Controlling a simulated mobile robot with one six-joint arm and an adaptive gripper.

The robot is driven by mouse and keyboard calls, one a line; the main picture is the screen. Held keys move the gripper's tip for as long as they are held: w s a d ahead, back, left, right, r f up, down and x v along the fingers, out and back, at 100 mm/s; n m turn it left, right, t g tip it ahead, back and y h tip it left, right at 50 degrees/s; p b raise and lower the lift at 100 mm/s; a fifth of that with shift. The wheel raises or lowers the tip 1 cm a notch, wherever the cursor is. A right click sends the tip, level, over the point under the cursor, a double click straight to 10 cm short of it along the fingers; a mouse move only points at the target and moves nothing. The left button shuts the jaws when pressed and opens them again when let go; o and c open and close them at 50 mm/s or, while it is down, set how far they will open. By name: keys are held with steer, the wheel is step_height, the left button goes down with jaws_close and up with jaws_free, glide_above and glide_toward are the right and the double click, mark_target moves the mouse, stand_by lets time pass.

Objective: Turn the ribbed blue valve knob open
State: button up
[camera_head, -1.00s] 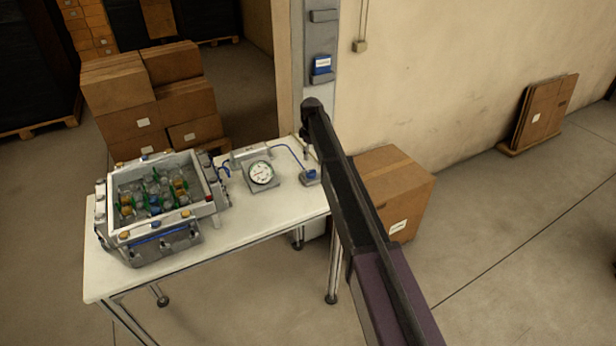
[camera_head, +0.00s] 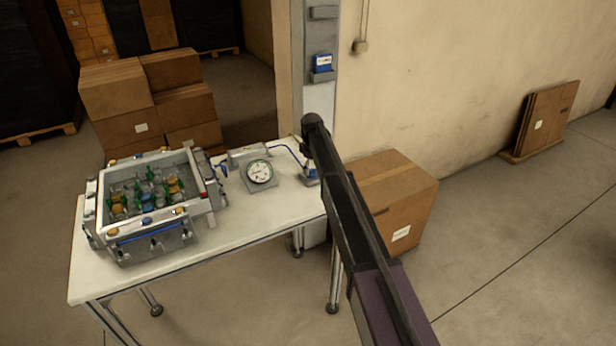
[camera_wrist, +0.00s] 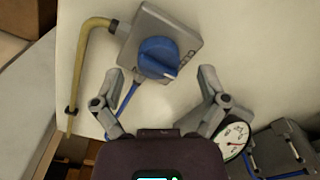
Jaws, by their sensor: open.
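The blue valve knob (camera_wrist: 158,57) sits on a grey block (camera_wrist: 185,25) with lettering beside it, in the wrist view. The knob has a raised grip bar across it. My gripper (camera_wrist: 161,73) is open and empty, with one finger to each side below the knob in the picture. The fingers look apart from the knob. In the head view the valve's grey block (camera_head: 311,173) is at the table's right end, partly behind my arm. My fingers are mostly hidden there.
A yellow bent pipe (camera_wrist: 82,60) and a blue hose (camera_wrist: 128,97) run from the block. A round gauge (camera_head: 259,171) stands close by on the white table (camera_head: 200,252). A crate (camera_head: 188,240) of bottles is at left. A cardboard box (camera_head: 408,205) stands right of the table.

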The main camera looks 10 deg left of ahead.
steer(key=shift+f+b, duration=0.6)
steer(key=shift+f, duration=0.3)
